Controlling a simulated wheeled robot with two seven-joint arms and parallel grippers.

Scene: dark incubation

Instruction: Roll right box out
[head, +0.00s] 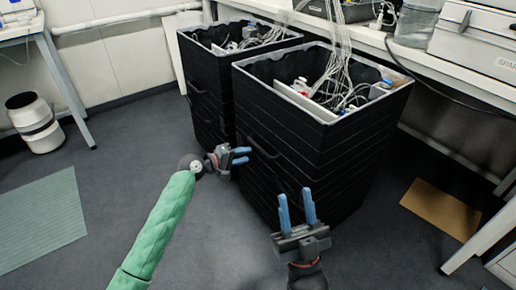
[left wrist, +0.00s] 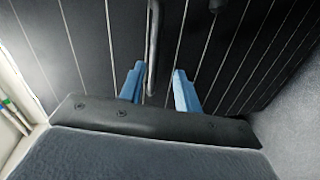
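The right box (head: 315,133) is a tall black ribbed bin, open at the top, with tubes and bottles inside. A dark handle (head: 264,147) is on its front face. My left gripper (head: 242,156) is open in front of that face, close to the handle. In the left wrist view, the blue fingertips (left wrist: 159,82) stand apart, and a dark handle bar (left wrist: 152,45) lies ahead, roughly in line with the gap. I cannot tell whether they touch it. My right gripper (head: 296,206) is open and empty, low in front of the box.
A similar black box (head: 207,95) stands close on the left. A white bench (head: 455,75) overhangs behind and right. A brown mat (head: 441,208) lies right of the box, a green mat (head: 40,218) at far left. The grey floor (head: 120,150) in front is mostly clear.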

